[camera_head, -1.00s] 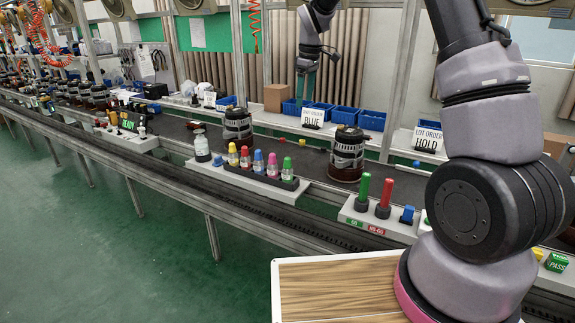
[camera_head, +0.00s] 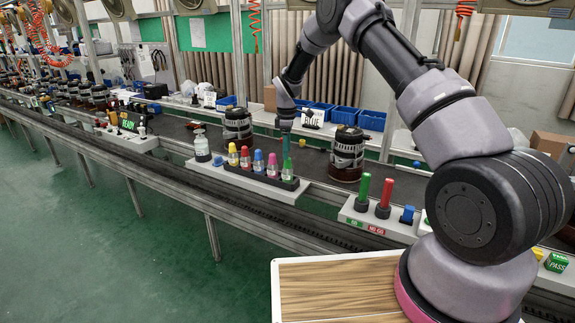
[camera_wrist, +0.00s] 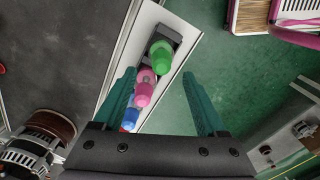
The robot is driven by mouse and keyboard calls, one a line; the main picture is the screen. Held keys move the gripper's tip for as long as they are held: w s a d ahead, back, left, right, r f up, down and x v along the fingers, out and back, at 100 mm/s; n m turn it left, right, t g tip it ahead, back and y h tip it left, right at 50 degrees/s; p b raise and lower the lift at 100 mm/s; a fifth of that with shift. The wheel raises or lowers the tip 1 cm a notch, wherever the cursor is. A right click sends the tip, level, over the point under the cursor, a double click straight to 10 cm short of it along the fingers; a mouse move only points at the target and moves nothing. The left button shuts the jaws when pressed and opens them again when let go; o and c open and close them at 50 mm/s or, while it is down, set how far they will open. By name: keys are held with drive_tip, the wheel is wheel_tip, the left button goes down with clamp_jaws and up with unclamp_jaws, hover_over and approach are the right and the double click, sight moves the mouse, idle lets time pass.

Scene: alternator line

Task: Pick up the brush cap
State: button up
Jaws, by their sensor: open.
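No part is labelled as the brush cap, and I cannot tell for sure which one it is. A row of bottles with coloured caps stands in a dark rack (camera_head: 262,178) on a white ledge: yellow (camera_head: 232,151), red (camera_head: 245,154), blue (camera_head: 258,157), pink (camera_head: 272,162) and green (camera_head: 287,167). My gripper (camera_head: 286,149) is above the green one, pointing down. In the wrist view my gripper (camera_wrist: 159,74) has its teal fingers spread with nothing held; the green cap (camera_wrist: 161,54) and pink cap (camera_wrist: 145,88) show below, between and beyond the fingertips. The blue cap (camera_wrist: 130,118) is partly hidden.
A clear bottle (camera_head: 202,148) and a small blue part (camera_head: 217,160) are left of the rack. Alternators stand on the dark conveyor behind, one at left (camera_head: 238,125), one at right (camera_head: 347,155). Green (camera_head: 363,190) and red (camera_head: 385,195) gauges stand upright at right.

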wheel_tip(320, 180, down, 5)
drive_tip(key=shift+s+d, duration=0.15)
clamp_jaws()
drive_tip(key=shift+r, duration=0.15)
wheel_tip(320, 180, up, 10)
drive_tip(key=shift+f, duration=0.1)
idle(0.4)
drive_tip(key=c, duration=1)
unclamp_jaws()
clamp_jaws()
